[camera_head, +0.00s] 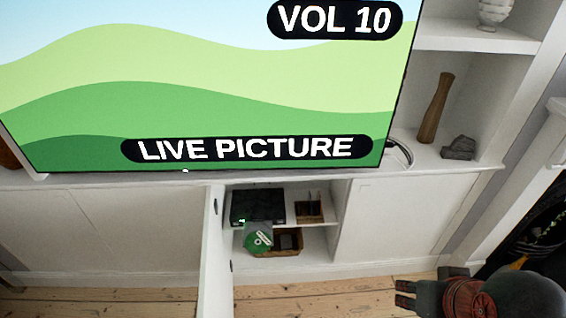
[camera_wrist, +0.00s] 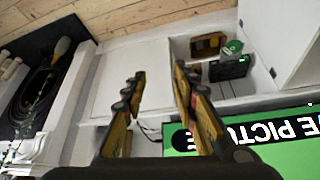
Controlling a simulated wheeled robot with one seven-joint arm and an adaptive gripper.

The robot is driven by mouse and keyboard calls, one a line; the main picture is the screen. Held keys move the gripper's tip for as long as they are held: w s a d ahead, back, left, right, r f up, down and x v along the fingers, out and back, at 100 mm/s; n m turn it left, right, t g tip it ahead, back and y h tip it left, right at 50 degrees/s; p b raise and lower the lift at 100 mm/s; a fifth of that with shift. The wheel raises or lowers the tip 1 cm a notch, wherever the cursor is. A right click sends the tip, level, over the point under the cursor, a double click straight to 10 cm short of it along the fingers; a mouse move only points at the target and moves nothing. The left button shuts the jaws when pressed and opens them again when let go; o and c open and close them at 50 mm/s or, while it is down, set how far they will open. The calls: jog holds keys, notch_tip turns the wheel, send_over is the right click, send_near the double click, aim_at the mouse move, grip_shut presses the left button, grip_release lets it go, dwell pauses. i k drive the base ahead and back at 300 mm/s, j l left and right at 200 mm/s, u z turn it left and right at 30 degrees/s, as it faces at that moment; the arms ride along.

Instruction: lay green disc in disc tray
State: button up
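The green disc (camera_head: 256,242), with white marks on it, shows inside the open cabinet, just below the front of a black player (camera_head: 258,205). It also shows in the wrist view (camera_wrist: 232,46), beside the player (camera_wrist: 229,69). A greyish see-through area surrounds the disc, and I cannot tell whether this is a case. I cannot make out a separate disc tray. My gripper (camera_head: 402,293) is low at the right in the head view, well away from the cabinet opening. In the wrist view its fingers (camera_wrist: 159,78) are spread with nothing between them.
The open white cabinet door (camera_head: 215,255) stands out at the left of the opening. A wicker basket (camera_head: 288,242) is on the lower shelf, and a brown holder (camera_head: 309,208) is right of the player. A large screen (camera_head: 200,90) stands above. Floorboards before the cabinet look clear.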

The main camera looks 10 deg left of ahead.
aim_at(257, 242)
jog(key=i+j, duration=0.1)
jog(key=i, duration=0.15)
jog(key=i+u, duration=0.75)
jog(key=i, duration=0.15)
jog(key=u, duration=1.45)
